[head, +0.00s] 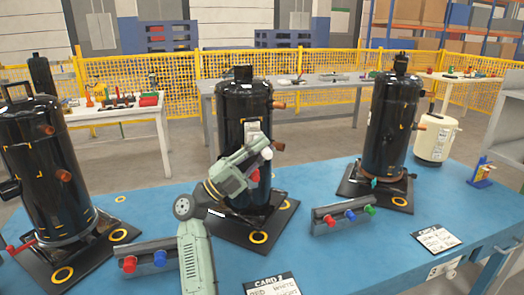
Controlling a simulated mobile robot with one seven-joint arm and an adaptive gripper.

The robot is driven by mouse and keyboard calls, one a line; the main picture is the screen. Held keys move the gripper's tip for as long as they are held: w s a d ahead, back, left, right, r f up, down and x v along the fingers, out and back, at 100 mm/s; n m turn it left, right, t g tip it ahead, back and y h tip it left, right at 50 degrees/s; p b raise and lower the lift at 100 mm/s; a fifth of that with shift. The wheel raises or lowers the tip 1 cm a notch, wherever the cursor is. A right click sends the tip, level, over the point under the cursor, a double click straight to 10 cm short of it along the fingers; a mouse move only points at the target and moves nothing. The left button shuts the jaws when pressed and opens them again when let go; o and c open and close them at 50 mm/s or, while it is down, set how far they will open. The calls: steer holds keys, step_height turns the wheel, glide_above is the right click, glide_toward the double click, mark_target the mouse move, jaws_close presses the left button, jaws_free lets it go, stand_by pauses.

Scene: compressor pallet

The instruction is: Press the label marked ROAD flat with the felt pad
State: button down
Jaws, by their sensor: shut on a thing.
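My arm reaches up from the bottom edge to the middle black compressor (230,105). My gripper (258,143) is in front of that compressor's body, at about mid height. It is shut on a small pale thing, which I take to be the felt pad; the fingers hide most of it. A pale grey patch shows on or just before the compressor beside the fingers; I cannot tell if it is a label. No ROAD lettering is readable. Whether the pad touches the compressor is unclear.
Black compressors also stand left (45,170) and right (390,125) on the blue table (330,262). The table's right front is mostly clear.

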mark_target(266, 156)
steer(key=shift+s+d+p, duration=0.15)
steer(key=shift+s+d, duration=0.15)
steer(key=shift+s, duration=0.55)
steer(key=shift+s+d+p, duration=0.15)
steer(key=shift+s+d, duration=0.1)
steer(key=shift+s, duration=0.55)
steer(key=shift+w+f, duration=0.1)
